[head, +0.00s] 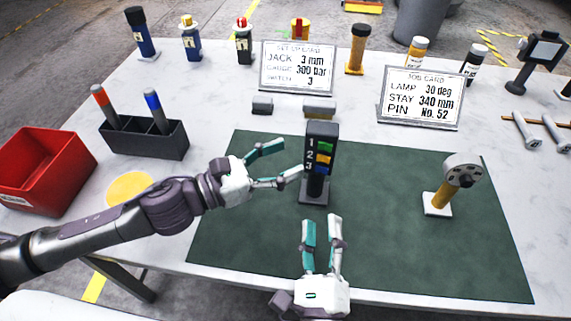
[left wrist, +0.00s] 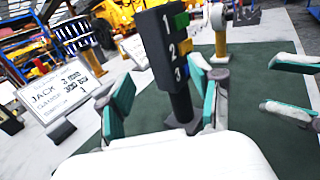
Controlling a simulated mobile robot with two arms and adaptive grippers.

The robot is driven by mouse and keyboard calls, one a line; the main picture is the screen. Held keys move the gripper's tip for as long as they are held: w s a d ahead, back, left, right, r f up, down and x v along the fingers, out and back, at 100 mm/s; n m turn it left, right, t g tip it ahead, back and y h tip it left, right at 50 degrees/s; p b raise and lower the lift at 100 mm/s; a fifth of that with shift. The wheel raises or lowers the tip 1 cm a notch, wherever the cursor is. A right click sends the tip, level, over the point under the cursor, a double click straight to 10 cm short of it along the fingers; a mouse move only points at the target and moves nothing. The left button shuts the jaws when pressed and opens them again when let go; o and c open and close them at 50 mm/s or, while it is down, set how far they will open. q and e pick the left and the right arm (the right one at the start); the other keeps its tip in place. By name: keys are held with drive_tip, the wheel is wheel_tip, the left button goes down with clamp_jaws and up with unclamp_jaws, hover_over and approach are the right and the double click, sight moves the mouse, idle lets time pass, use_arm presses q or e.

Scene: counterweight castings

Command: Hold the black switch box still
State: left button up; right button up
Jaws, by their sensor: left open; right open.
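The black switch box (head: 321,147) stands upright on a short post and base on the green mat (head: 380,215). Its face carries the numbers 1, 2, 3 beside green, yellow and blue switches. My left gripper (head: 285,164) is open to the left of the box, its fingers pointing at it, the lower one close to the box's side. In the left wrist view the box (left wrist: 158,45) rises between the two fingers of my left gripper (left wrist: 165,108); contact cannot be told. My right gripper (head: 322,220) is open and empty in front of the box's base, pointing toward it.
A round-headed device (head: 462,170) on a yellow post stands right on the mat. A marker holder (head: 145,140) and red bin (head: 45,170) are left. The mat's middle right is clear.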

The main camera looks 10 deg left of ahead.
use_arm(q)
drive_tip(key=shift+s+d+f, duration=0.4)
drive_tip(key=shift+s+f, duration=0.15)
approach(308, 183)
drive_tip(key=x, duration=0.4)
drive_tip(key=shift+w+d, duration=0.1)
drive_tip(key=shift+d, duration=0.25)
drive_tip(key=x, duration=0.7)
drive_tip(key=shift+w+d+r, duration=0.1)
drive_tip(key=shift+w+d, duration=0.05)
drive_tip(key=shift+d, duration=0.05)
drive_tip(key=shift+c, duration=0.2)
